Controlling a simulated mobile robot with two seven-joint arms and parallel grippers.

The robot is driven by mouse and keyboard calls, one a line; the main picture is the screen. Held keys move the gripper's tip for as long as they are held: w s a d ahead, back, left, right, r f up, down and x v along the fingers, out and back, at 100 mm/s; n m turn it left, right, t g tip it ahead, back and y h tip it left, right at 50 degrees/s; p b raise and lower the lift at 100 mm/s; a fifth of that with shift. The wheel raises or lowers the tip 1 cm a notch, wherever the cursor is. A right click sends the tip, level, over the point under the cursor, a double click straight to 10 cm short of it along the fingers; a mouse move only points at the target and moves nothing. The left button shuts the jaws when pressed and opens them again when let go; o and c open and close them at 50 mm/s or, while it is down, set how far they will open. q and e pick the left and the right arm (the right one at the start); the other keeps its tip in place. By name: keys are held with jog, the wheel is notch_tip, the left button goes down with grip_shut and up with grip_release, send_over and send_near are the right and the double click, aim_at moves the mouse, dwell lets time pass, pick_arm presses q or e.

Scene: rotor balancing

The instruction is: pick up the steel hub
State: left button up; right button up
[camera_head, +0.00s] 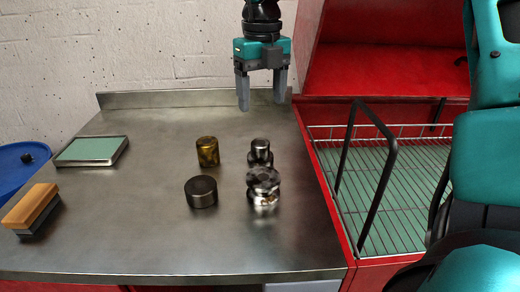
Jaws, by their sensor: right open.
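My right gripper (261,92) hangs pointing down over the back of the steel worktop (140,243). Its two grey fingers are apart with nothing between them. Below it and toward the front stand two shiny steel pieces: a stepped, hub-like one (260,151) behind and a wider one (263,184) in front. Which of them is the steel hub I cannot tell for sure. A brass cylinder (207,152) and a dark grey cylinder (201,192) stand to their left. The gripper touches none of these. My left gripper is not in view.
A green-topped tray (92,150) and a wood-backed brush (31,210) lie at the left, near a blue round container (18,168). At the right is a red unit with a wire rack (390,205) and black handle (378,190). The worktop's front is clear.

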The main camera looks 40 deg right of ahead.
aim_at(260, 142)
notch_tip(260, 142, down, 6)
jog(key=shift+s+f+b, duration=0.1)
jog(key=shift+f+b, duration=0.05)
jog(key=shift+b, duration=0.15)
jog(key=f, duration=0.5)
jog(key=shift+a+f, duration=0.1)
jog(key=shift+a, duration=0.25)
jog(key=c, duration=1.3)
grip_shut()
jog(key=shift+r, duration=0.2)
